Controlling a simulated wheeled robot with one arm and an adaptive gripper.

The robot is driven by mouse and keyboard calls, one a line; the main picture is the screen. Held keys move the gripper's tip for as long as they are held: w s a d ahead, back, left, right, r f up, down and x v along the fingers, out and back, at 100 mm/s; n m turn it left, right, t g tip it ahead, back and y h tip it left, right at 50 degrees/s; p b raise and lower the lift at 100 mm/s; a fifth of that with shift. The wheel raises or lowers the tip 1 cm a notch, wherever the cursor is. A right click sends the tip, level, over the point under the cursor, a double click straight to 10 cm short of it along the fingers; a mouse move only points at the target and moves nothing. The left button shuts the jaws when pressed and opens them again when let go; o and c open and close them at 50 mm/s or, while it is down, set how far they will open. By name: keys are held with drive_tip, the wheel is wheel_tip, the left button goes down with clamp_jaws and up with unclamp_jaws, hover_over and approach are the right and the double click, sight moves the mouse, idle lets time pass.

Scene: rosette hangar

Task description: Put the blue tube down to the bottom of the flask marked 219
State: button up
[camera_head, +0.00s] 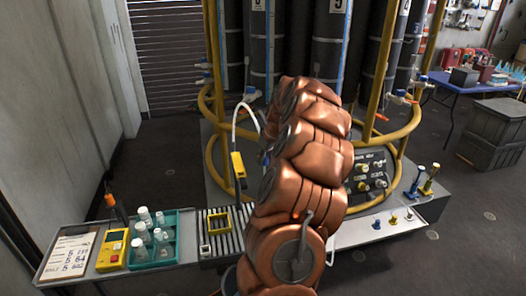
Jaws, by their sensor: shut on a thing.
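My copper-coloured arm (305,170) rises through the middle of the picture. My gripper cannot be made out; it seems hidden behind the arm. A pale tube (237,112) arches left of the arm and runs down to a yellow piece (238,165) hanging above the grating. A small blue patch shows at the arm's left edge, too little to identify as the blue tube. Several small white-capped flasks (162,235) stand in a teal tray (178,253) at lower left. Their markings are too small to read, so I cannot tell which is 219.
Tall dark cylinders stand in a yellow frame (213,148) behind. A yellow open holder (218,218) sits on the grating (222,243). A yellow meter (112,249) and a written sheet (68,255) lie left of the tray. A blue table (452,84) stands far right.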

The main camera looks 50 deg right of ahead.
sight(266, 165)
drive_tip(key=shift+f, duration=1.6)
drive_tip(key=shift+f+b, duration=0.35)
drive_tip(key=shift+f, duration=0.2)
drive_tip(key=shift+f+b, duration=0.65)
drive_tip(key=shift+f, duration=0.25)
drive_tip(key=shift+f+b, duration=1.1)
drive_tip(key=shift+f, duration=0.85)
